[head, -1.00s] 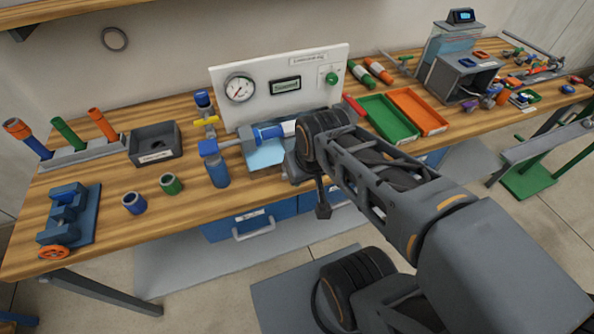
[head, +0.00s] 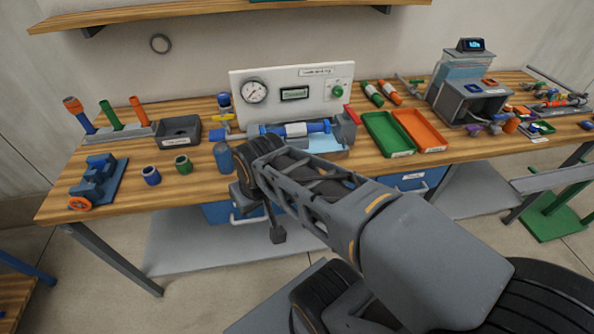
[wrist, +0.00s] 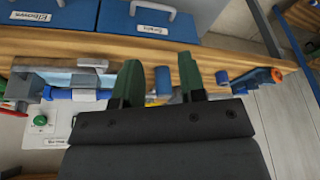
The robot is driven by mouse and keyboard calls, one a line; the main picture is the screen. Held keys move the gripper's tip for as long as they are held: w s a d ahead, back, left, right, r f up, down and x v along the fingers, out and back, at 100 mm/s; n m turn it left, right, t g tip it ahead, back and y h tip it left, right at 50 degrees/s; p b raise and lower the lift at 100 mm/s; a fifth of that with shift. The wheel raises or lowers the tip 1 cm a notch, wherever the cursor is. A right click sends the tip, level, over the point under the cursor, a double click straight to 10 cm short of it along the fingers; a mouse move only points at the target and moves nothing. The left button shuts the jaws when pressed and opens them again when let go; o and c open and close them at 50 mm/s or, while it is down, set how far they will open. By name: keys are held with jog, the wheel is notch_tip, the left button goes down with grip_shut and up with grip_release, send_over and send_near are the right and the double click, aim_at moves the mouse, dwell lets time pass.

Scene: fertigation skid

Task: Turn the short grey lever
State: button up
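I cannot single out a short grey lever in either view; my arm covers part of the bench front. The test rig has a white panel (head: 292,97) with a gauge and a green knob. In front of it lies a blue and white pipe piece (head: 295,129) between grey end blocks (head: 346,126). A red handle (head: 351,114) stands at its right, a yellow one (head: 221,117) at its left. My gripper (wrist: 158,62) is open in the wrist view, its green fingers apart, near a blue cylinder (wrist: 163,80); no grip on anything shows. Its fingertips are hidden in the head view.
Green (head: 388,134) and orange (head: 420,131) trays lie right of the rig. Blue drawers (wrist: 155,18) are under the bench edge.

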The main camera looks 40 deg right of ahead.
jog(key=w+d+r+m+g+y+p, duration=0.1)
jog(key=w+d+m+g+y+p, duration=0.15)
jog(key=w+d+m, duration=0.75)
jog(key=s+d+f+m+t+y, duration=0.1)
jog(key=d+f+m+y, duration=0.15)
jog(key=d+m, duration=0.6)
jog(key=d+f+m+t+y, duration=0.1)
jog(key=d+m+t+y, duration=0.3)
jog(key=d, duration=0.7)
jog(key=w+a+f, duration=0.1)
jog(key=a+f, duration=0.1)
jog(key=f, duration=0.1)
jog(key=w+a+f+g, duration=0.1)
jog(key=a+f, duration=0.2)
jog(key=w+a+f+g+h+p, duration=0.1)
jog(key=a+f, duration=0.2)
jog(key=shift+w+a+f+m, duration=0.15)
jog(key=shift+w+f+m, duration=0.1)
jog(key=shift+w, duration=0.1)
jog(key=shift+r, duration=0.1)
grip_shut()
